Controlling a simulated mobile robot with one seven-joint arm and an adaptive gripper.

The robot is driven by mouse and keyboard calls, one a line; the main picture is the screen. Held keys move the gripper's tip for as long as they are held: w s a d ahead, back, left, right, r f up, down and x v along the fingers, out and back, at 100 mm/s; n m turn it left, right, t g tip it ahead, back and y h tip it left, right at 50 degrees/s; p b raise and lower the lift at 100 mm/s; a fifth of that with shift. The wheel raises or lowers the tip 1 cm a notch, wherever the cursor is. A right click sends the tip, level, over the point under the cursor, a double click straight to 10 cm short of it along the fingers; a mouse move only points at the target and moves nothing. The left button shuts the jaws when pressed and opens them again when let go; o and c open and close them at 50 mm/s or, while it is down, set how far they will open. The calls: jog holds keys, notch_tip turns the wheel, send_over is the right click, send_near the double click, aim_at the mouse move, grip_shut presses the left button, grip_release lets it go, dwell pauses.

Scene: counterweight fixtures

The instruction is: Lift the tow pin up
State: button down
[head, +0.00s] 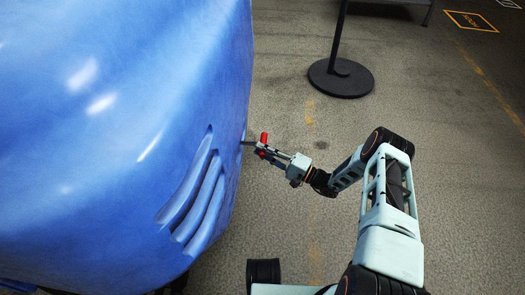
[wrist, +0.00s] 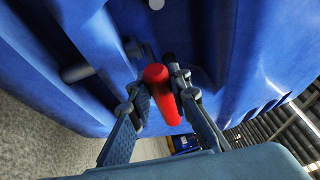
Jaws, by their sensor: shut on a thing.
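The tow pin shows a red handle (head: 264,139) at the side of a large blue body (head: 120,110) in the head view. In the wrist view the red handle (wrist: 160,92) lies between the two fingers of my gripper (wrist: 158,95). My gripper is shut on it. In the head view my gripper (head: 270,150) reaches left to the blue body's edge. A grey rod sticks out from the blue body beside the handle. The pin's lower part is hidden, so I cannot tell how deep it sits.
A black post on a round base (head: 340,77) stands on the floor behind my arm. The grey floor (head: 450,150) to the right is open. In the wrist view a grey cylinder (wrist: 76,73) projects from the blue body left of the fingers. A slatted structure (wrist: 285,135) shows at the lower right.

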notch_tip(320, 180, up, 9)
jog(key=p, duration=0.4)
jog(key=shift+f+p, duration=0.1)
jog(key=shift+p, duration=0.25)
jog(key=c, duration=1.8)
grip_release()
jog(key=shift+c, duration=0.2)
jog(key=shift+o, duration=0.4)
jog(key=shift+d, duration=0.1)
jog(key=shift+s+d+f, duration=0.1)
jog(key=shift+d, duration=0.15)
jog(key=v, duration=1.1)
jog(key=shift+d, duration=0.15)
